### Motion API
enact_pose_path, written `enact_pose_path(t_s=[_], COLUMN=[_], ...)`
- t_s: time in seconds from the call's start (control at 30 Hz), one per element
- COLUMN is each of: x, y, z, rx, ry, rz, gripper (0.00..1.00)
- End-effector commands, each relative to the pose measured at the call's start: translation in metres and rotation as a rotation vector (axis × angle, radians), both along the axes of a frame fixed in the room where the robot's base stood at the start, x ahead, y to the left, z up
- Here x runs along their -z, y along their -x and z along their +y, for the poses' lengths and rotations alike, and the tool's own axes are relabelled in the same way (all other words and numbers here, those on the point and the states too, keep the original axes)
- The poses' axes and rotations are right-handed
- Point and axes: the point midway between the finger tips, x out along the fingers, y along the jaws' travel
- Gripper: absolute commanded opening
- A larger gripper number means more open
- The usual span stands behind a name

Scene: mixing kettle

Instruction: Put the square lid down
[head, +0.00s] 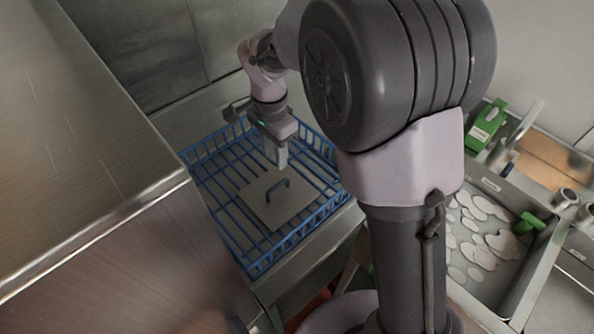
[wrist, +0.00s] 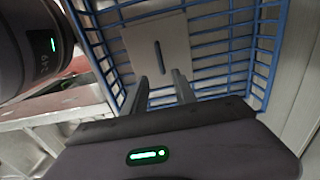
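The square lid (head: 260,205) is a flat grey plate with a dark arched handle (head: 278,184). It lies flat, handle up, in a blue wire basket (head: 257,268). My gripper (head: 277,160) is just behind the handle in the head view, fingers pointing down. In the wrist view the lid (wrist: 174,32) and its handle (wrist: 158,58) lie beyond the fingertips (wrist: 161,76). The two fingers are apart with nothing held between them. The gripper looks clear of the handle, though the exact gap is hard to judge.
A metal counter or cabinet (head: 70,130) stands close on the basket's left. A wall (head: 150,45) is behind. On the right, a tray (head: 520,290) holds several pale flat slices and a green-handled tool (head: 528,223). A green box (head: 487,125) stands behind it.

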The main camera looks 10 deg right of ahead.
Motion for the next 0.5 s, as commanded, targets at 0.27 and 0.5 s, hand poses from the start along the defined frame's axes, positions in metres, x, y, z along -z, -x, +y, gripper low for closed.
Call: enact_pose_path(t_s=[0.27, 0.5], x=[-0.111, -0.134], y=[0.094, 0.205], z=[-0.051, -0.077], rx=[-0.248, -0.519], ry=[-0.081, -0.038], rz=[-0.236, -0.5], gripper=[0.33, 0.33])
